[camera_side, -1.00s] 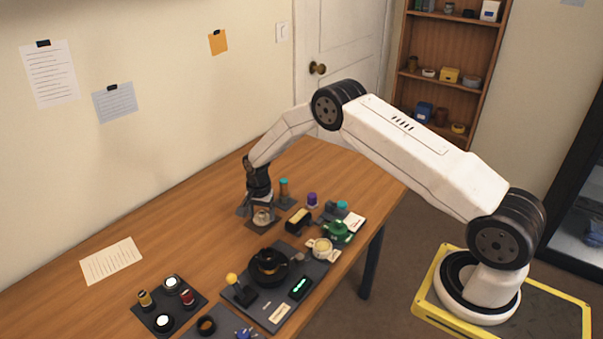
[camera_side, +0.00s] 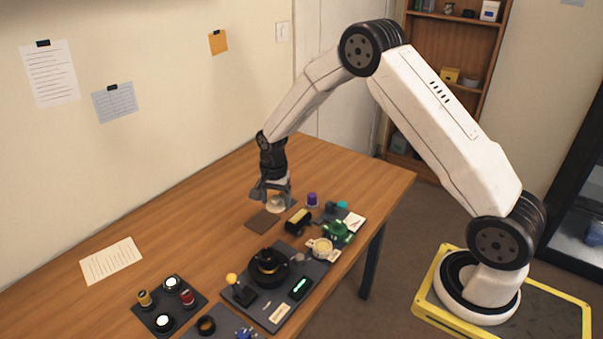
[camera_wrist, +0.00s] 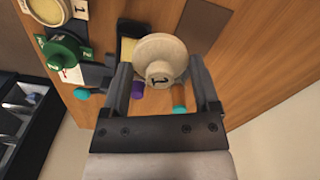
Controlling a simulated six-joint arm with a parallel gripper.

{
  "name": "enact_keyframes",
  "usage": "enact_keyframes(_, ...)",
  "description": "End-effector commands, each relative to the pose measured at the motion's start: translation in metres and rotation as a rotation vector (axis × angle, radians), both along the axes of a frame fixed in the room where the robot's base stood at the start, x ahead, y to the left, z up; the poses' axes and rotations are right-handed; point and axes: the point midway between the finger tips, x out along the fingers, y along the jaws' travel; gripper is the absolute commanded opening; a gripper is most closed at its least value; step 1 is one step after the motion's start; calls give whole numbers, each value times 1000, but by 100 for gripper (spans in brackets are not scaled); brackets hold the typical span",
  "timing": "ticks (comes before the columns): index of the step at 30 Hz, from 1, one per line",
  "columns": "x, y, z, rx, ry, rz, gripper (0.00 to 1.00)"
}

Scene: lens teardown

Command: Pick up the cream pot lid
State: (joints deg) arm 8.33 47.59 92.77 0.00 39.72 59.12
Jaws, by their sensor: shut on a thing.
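The cream pot lid (camera_side: 277,204) is a pale round disc with a knob. In the wrist view the lid (camera_wrist: 172,46) sits between the two fingers, its knob marked with a dark figure. My gripper (camera_side: 275,191) is shut on the lid and holds it above the table, near the brown mat (camera_side: 263,220). The fingers also frame the lid in the wrist view (camera_wrist: 160,72).
A green pot (camera_side: 338,231), a black block with a yellow top (camera_side: 298,220) and a purple-topped piece (camera_side: 312,199) stand close to the right. A dark board (camera_side: 262,312) with a black ring (camera_side: 268,268) lies in front.

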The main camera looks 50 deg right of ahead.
Motion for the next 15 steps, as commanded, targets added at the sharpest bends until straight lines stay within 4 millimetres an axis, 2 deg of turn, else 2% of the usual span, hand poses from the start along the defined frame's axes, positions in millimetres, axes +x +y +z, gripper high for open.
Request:
enact_keyframes(6,-30,3,14,0,-2,0,22)
enact_keyframes(15,-60,7,28,0,-2,0,22)
